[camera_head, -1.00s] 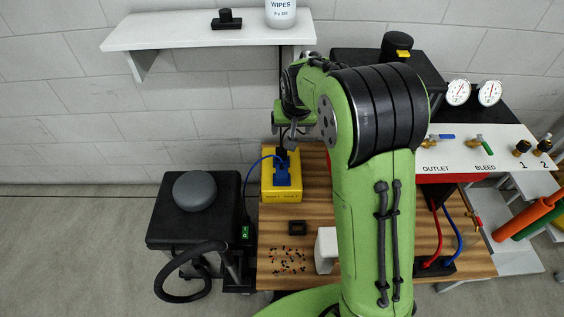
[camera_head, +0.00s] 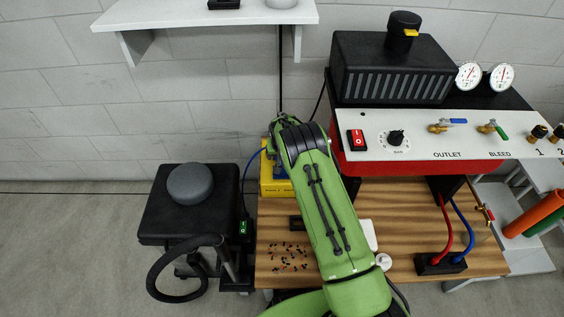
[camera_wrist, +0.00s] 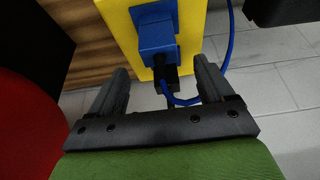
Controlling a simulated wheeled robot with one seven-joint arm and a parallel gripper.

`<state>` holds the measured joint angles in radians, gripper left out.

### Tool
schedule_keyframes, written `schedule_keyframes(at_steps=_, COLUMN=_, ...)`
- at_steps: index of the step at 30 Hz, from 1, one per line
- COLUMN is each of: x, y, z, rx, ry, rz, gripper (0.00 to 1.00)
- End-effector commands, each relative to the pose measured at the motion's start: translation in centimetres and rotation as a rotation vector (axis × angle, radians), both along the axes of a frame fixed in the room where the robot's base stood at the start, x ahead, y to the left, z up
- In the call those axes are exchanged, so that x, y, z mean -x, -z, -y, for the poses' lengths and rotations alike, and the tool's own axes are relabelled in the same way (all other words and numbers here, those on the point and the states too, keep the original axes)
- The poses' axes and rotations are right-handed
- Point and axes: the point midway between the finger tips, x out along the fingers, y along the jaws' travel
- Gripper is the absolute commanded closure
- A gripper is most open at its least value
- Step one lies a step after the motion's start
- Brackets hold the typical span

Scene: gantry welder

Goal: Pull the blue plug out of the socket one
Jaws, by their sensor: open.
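The yellow socket box (camera_wrist: 193,22) fills the top middle of the wrist view. A blue plug (camera_wrist: 157,38) sits on its face, with a dark part below it and a blue cable (camera_wrist: 229,45) looping down and up the right side. My gripper (camera_wrist: 161,66) is open, with one finger on each side of the plug's lower end; I cannot tell whether either touches it. In the head view, the yellow box (camera_head: 276,187) stands at the back left of the wooden bench, mostly hidden behind my arm. Socket labels cannot be read now.
A black stool-like stand (camera_head: 160,222) with a grey dome (camera_head: 190,184) is left of the bench (camera_head: 400,206). A red and white panel (camera_head: 420,130) with valves stands at the right. A shelf (camera_head: 170,14) overhangs behind. Small scattered bits (camera_head: 283,257) lie near the bench's front left.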

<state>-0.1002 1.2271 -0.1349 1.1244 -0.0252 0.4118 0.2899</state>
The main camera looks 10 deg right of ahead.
Motion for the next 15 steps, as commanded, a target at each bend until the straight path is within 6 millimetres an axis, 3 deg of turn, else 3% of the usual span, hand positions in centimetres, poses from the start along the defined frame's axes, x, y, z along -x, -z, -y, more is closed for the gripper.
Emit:
schedule_keyframes(at_steps=1, x=-0.4, y=1.6, z=0.2, rx=0.001, ry=0.0, rz=-0.001, gripper=0.19)
schedule_keyframes(at_steps=6, x=-1.6, y=4.2, z=0.4, rx=0.001, ry=0.0, rz=0.0, gripper=0.19)
schedule_keyframes(at_steps=15, x=-2.0, y=4.9, z=0.5, rx=0.001, ry=0.0, rz=-0.001, gripper=0.19)
